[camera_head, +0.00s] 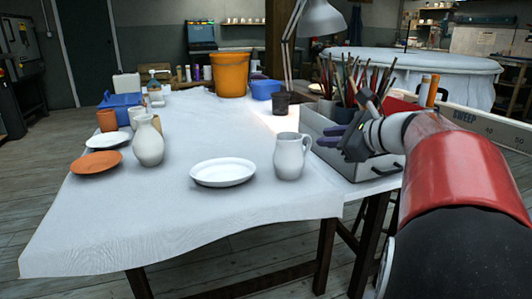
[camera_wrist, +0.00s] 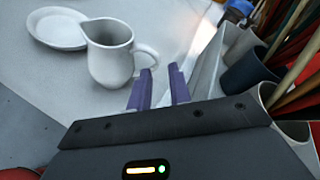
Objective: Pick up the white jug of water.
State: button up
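The white jug (camera_head: 291,157) stands upright near the front right of the cloth-covered table, its handle on the right. It also shows in the wrist view (camera_wrist: 109,60), with its handle toward my gripper. My gripper (camera_head: 329,139) is just right of the jug in the head view. In the wrist view its two purple fingers (camera_wrist: 160,88) are apart with nothing between them. The left finger is close to the jug's handle; I cannot tell whether they touch. The water inside is not visible.
A white plate (camera_head: 223,172) lies left of the jug. A white vase (camera_head: 148,142) and terracotta dish (camera_head: 96,162) are farther left. A grey tool caddy (camera_head: 335,155) with brushes stands close on the right. An orange bucket (camera_head: 229,76) and lamp (camera_head: 320,20) are behind. The table's middle is clear.

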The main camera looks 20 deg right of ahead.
jog(key=x, duration=0.8)
jog(key=shift+a, duration=0.25)
grip_shut()
